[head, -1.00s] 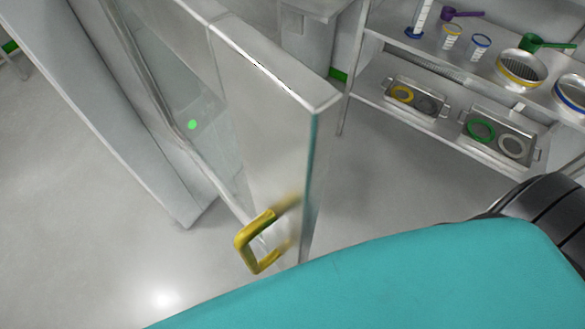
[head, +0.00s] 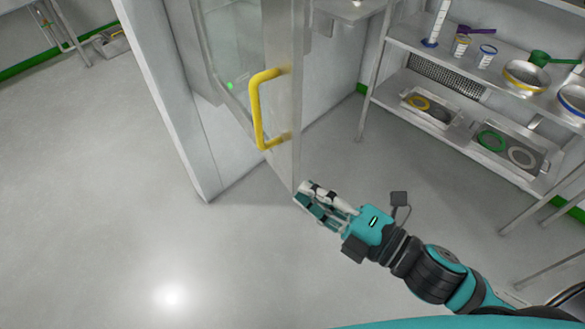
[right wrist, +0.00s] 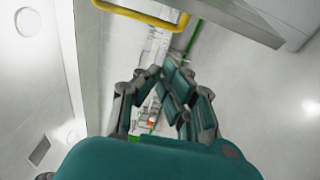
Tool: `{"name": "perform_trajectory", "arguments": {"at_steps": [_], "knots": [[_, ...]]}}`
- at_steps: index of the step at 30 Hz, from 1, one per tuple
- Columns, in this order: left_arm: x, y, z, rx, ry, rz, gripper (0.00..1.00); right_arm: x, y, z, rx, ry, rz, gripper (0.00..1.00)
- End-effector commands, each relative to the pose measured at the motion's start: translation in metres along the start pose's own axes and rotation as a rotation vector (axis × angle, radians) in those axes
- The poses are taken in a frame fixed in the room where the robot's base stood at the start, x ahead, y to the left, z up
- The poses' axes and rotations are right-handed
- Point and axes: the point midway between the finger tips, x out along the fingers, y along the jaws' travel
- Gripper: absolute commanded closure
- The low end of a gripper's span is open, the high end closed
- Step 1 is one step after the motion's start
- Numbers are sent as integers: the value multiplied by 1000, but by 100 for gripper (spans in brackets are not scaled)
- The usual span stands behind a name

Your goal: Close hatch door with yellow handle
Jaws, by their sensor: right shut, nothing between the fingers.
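The hatch door (head: 284,60) stands open, seen nearly edge-on in the head view. Its yellow handle (head: 257,110) is a U-shaped bar on the left face of the door, near the free edge. In the right wrist view the handle (right wrist: 140,14) crosses the top. My right gripper (head: 308,195) is shut and empty, just below and right of the door's lower corner and below the handle. I cannot tell whether it touches the door. The right wrist view shows its fingers drawn together (right wrist: 163,82). My left gripper is out of view.
A steel shelf rack (head: 460,110) with sieves, scoops and cups stands at the right. The pale frame panel (head: 165,90) rises left of the door. The grey floor (head: 120,190) at the left and front is clear.

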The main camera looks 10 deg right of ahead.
Motion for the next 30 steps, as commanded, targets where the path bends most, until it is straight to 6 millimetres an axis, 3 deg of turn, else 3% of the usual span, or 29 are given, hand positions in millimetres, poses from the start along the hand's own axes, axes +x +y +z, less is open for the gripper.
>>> {"name": "perform_trajectory", "arguments": {"at_steps": [8,17,24,30], "knots": [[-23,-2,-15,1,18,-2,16,40,7,2,2,-3,5,100],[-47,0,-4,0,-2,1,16,102,5,2,3,-2,1,100],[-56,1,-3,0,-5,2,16,86,0,33,2,-3,-3,100],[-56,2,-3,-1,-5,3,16,84,-1,39,5,-2,-1,100]]}}
